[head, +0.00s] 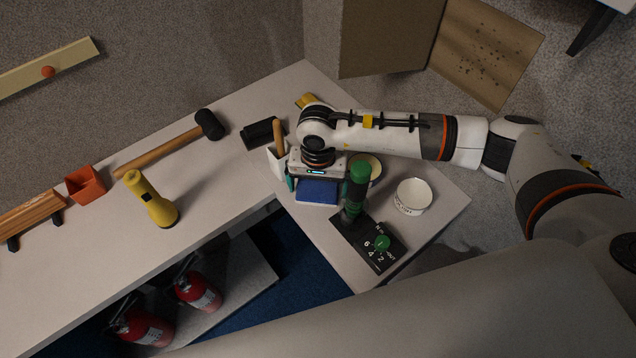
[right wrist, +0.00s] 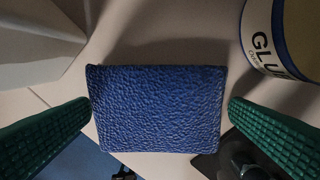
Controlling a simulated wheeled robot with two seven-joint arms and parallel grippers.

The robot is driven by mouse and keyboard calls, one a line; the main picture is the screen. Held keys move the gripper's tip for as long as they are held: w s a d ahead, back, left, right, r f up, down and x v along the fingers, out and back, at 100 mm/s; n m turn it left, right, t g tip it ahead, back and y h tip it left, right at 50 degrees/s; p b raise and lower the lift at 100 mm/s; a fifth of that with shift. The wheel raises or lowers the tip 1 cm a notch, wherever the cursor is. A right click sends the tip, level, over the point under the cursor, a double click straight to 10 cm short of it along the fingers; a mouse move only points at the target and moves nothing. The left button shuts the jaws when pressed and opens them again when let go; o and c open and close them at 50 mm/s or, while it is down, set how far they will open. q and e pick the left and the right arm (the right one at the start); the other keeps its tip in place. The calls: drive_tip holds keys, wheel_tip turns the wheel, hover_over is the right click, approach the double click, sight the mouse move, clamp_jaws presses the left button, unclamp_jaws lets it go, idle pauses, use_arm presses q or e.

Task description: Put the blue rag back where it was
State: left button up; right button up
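The blue rag (head: 317,192) is a flat, rough-textured rectangle at the front of the bench corner, just left of the green-handled lever. It fills the middle of the right wrist view (right wrist: 158,110). My right gripper (head: 317,182) is over the rag, pointing down. In the right wrist view its two green fingers (right wrist: 160,106) are apart, one at each side of the rag, with a small gap visible at both sides. I cannot tell whether the rag touches the bench beneath it. My left gripper is not in view.
The lever's green handle (head: 358,172) rises from a black numbered panel (head: 368,244) close by. A glue tin (right wrist: 282,40), a white tub (head: 413,196) and a white holder (head: 279,161) stand around the rag. A mallet (head: 170,145) and yellow flashlight (head: 153,200) lie leftward.

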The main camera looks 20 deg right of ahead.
sight(318, 188)
drive_tip(key=shift+r, duration=0.2)
wheel_tip(318, 188, up, 12)
drive_tip(key=b, duration=0.2)
drive_tip(key=shift+b, duration=0.35)
idle(0.3)
